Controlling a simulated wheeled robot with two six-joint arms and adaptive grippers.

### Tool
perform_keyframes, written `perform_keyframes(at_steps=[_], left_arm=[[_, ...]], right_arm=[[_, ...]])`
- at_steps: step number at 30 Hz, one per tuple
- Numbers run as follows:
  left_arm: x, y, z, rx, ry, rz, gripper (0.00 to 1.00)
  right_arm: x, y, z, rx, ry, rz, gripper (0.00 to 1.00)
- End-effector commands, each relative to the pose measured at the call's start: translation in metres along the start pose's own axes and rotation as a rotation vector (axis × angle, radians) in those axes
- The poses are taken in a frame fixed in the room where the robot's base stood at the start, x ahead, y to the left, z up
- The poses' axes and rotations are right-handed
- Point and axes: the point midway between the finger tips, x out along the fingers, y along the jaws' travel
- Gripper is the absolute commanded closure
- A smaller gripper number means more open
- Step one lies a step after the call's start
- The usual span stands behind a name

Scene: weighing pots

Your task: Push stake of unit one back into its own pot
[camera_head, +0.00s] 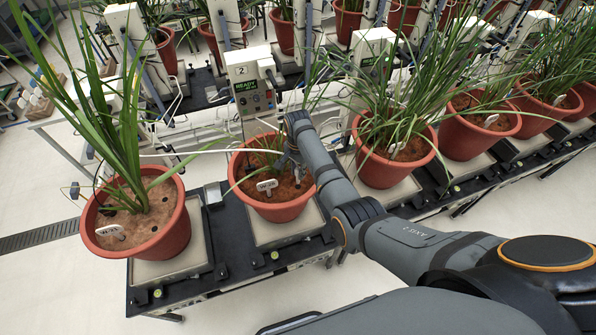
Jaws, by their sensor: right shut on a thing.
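The left pot (176,236) is terracotta, filled with brown soil and tall green leaves. A white stake (111,230) with dark marks stands low in its soil near the front left. The middle pot (278,211) holds soil and a small, thin plant. Another white stake (267,185) with dark marks stands in its soil. My right gripper (290,162) points down over the right part of the middle pot, close to its soil and leaves. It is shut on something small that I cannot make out. My left gripper is out of view. No unit-one number is legible.
A box marked 2 (249,88) with a green display stands behind the middle pot. The pots rest on pale plates on a dark bench (225,232). A full pot (392,160) stands close to the right. Floor is clear at front left.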

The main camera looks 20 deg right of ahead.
Motion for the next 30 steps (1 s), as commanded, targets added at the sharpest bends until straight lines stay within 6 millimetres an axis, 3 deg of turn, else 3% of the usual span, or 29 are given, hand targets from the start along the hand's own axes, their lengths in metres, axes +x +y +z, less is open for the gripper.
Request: perform_keyframes(at_steps=[30], left_arm=[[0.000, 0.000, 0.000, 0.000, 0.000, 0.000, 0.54]], right_arm=[[-0.066, 0.000, 0.000, 0.000, 0.000, -0.001, 1.00]])
